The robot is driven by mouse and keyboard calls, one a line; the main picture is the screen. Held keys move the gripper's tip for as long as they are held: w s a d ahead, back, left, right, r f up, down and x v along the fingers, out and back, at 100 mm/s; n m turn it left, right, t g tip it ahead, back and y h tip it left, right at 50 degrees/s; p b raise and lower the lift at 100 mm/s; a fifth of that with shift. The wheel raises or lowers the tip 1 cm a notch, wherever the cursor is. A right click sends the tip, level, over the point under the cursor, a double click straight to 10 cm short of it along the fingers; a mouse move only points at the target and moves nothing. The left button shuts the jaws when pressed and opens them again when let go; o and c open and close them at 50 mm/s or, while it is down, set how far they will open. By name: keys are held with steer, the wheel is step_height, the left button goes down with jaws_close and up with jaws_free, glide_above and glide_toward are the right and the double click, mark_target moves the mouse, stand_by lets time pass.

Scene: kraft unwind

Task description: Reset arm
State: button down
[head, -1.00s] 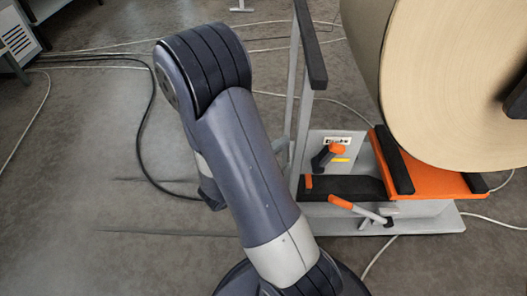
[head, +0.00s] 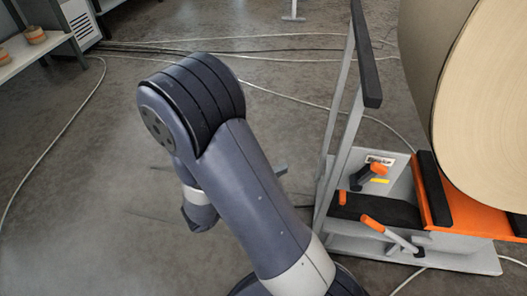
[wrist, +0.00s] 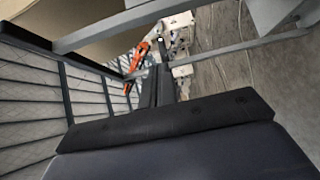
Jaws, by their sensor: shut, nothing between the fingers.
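My arm (head: 245,185) rises from the bottom of the head view, bends at a dark elbow joint and folds back down behind itself.
A grey unwind stand (head: 415,258) with orange-tipped levers (head: 372,223) and an upright black-topped post (head: 366,60) is at right, bearing a big kraft roll (head: 480,110). A shelf (head: 30,55) stands far left. Cables cross the floor; the left floor is open.

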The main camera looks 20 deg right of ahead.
stand_by(0.4)
steer(key=d, duration=1.3)
steer(key=shift+s, duration=0.2)
steer(key=shift+w+a, duration=0.1)
